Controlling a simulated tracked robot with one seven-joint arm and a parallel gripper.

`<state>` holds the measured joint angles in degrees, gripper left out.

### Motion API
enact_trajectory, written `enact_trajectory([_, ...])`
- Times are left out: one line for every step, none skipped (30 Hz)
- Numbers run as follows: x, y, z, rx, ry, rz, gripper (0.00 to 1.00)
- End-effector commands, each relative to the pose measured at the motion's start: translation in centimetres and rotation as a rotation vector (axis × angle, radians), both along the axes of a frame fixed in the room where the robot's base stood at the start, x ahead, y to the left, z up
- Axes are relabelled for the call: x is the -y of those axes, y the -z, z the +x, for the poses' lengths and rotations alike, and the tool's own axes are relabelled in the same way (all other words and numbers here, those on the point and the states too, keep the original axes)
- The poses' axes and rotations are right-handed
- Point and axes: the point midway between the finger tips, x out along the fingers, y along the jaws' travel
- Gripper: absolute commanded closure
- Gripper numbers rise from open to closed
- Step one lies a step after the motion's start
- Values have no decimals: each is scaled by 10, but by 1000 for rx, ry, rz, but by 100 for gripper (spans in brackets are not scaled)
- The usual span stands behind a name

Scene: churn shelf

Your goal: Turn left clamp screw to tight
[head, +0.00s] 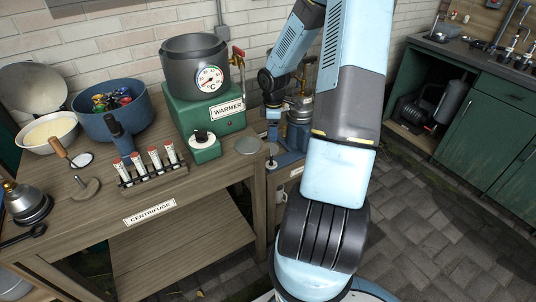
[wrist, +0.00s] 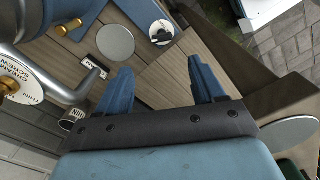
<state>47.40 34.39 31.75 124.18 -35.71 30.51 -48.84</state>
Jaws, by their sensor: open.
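A round white dial plate (wrist: 22,84) with partly readable lettering that includes "SCREW" stands at the left edge of the wrist view. A brass knob (wrist: 8,84) sits at its middle, cut off by the frame edge. I cannot tell if this is the left clamp screw, nor its setting. A bent grey metal bar (wrist: 90,82) runs beside the plate. My gripper (wrist: 160,78) is open and empty, its two blue fingers right of the plate and apart from it.
A grey vessel with brass fittings (wrist: 70,24) fills the wrist view's top left. A grey disc (wrist: 115,41) and a small black knob (wrist: 161,32) lie beyond the fingers. The wooden bench (head: 215,180) carries a green warmer (head: 190,108) and a tube rack (head: 152,176).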

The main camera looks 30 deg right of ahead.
Motion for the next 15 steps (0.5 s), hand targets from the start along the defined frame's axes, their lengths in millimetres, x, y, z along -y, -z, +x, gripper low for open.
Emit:
enact_trajectory([-3, 6, 1, -2, -5, 1, 32])
enact_trajectory([-4, 9, 1, -2, -6, 0, 32])
enact_trajectory([-6, 15, 1, -4, -10, 1, 32])
enact_trajectory([-7, 20, 1, -3, -12, 2, 32])
enact_trajectory([-8, 25, 1, -3, -12, 2, 32])
enact_trajectory([-8, 32, 2, -4, -13, 1, 32])
enact_trajectory([-9, 37, 2, -4, -14, 1, 32])
enact_trajectory([-9, 43, 2, -3, -14, 2, 32])
enact_trajectory([-9, 49, 2, -4, -15, 1, 32])
enact_trajectory([-10, 55, 2, -5, -15, 2, 32])
enact_trajectory([-10, 60, 2, -3, -15, 2, 32])
enact_trajectory([-10, 67, 2, -3, -16, 1, 32])
enact_trajectory([-10, 73, 2, -4, -14, 1, 32])
enact_trajectory([-10, 78, 2, -5, -16, 2, 32])
enact_trajectory([-10, 85, 2, -4, -16, 1, 32])
